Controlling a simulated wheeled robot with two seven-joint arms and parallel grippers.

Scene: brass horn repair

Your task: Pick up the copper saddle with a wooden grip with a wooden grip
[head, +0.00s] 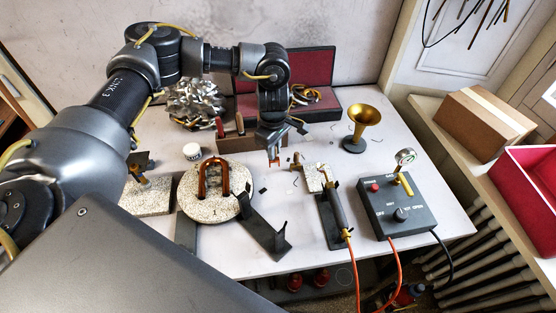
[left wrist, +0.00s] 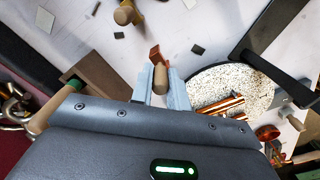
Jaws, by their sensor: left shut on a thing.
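My left gripper (head: 274,148) reaches down over the middle of the table in the head view. It is shut on the copper saddle with a wooden grip (head: 274,160). In the left wrist view the wooden grip (left wrist: 161,80) sits between the two pale fingers (left wrist: 160,92), and the copper end (left wrist: 154,54) sticks out past them. The saddle seems to be held just above the table; the exact gap cannot be told. My right gripper is not in view.
A speckled disc (head: 235,208) bearing a copper U-tube (head: 203,180) lies left of the gripper. A wooden tool rack (head: 230,144) is behind. A torch (head: 338,212), control box (head: 392,205) and brass horn (head: 360,125) stand to the right. Small dark scraps lie around.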

